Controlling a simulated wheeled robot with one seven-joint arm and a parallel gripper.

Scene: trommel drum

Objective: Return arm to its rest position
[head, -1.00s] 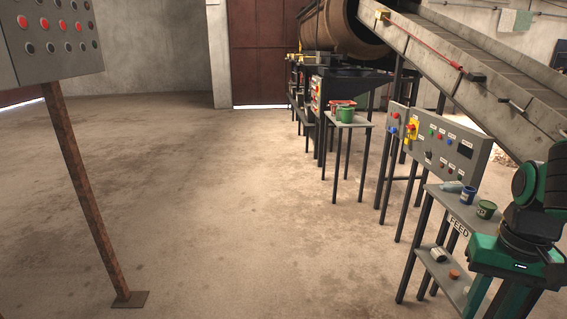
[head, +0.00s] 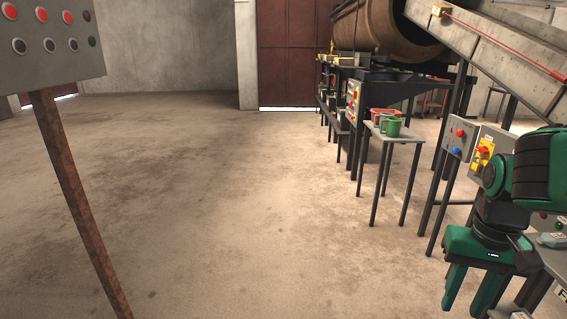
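My gripper (head: 466,300) hangs at the lower right in the head view, below my green and black arm. Its two green fingers point down and stand apart, with bare floor showing between them. I see nothing held in it. The lower ends of the fingers are close to the bottom edge of the picture. My arm is bent, with its upper part running off the right edge.
A grey control panel (head: 465,140) and the feed table lie close behind my arm, partly hidden. A small table (head: 400,138) with red and green containers stands beyond. A post (head: 75,190) holds a button panel at left. The middle floor is clear.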

